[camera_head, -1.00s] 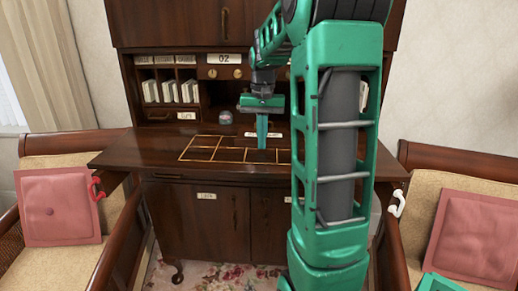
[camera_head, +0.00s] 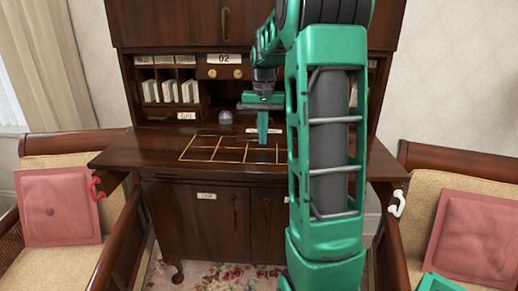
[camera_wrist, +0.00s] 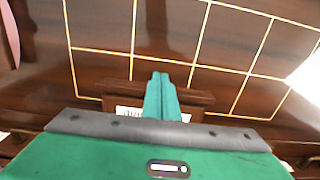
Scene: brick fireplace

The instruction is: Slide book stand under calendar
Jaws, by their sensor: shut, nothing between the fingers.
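The likely calendar is a small white card reading 02 (camera_head: 224,58), upright in the middle of the desk's upper shelf. My gripper (camera_head: 263,141) points down over the writing surface, right of centre, below and in front of the card. Its green fingers are together and empty; they also show in the wrist view (camera_wrist: 161,75). A dark brown wooden piece (camera_wrist: 118,92) lies behind the fingers in the wrist view, with a white label (camera_wrist: 127,112) partly hidden beside it. I cannot tell whether this piece is the book stand.
The dark desk top (camera_head: 150,150) carries a gold grid (camera_head: 215,148) and looks mostly clear. Pigeonholes with white booklets (camera_head: 182,91) and a small round object (camera_head: 226,118) stand at the back. Chairs with pink cushions (camera_head: 58,210) flank the desk. My arm hides the right side.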

